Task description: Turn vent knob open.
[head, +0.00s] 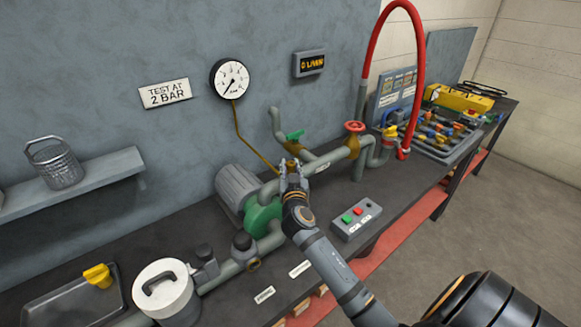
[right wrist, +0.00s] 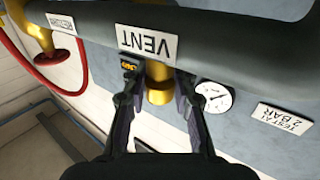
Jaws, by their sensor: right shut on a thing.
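The vent knob is a brass-yellow cylinder (right wrist: 160,88) beside the pipe with the VENT label (right wrist: 147,42) in the right wrist view. The knob's far end and the finger contacts are partly hidden. My left gripper is not in view.
A pressure gauge (head: 230,79) hangs on the wall, with a thin tube down to the pipe. A green-handled valve (head: 295,135) and a red handwheel (head: 354,127) are close by. A button box (head: 356,220) sits in front. A white-lidded pot (head: 164,292) stands left.

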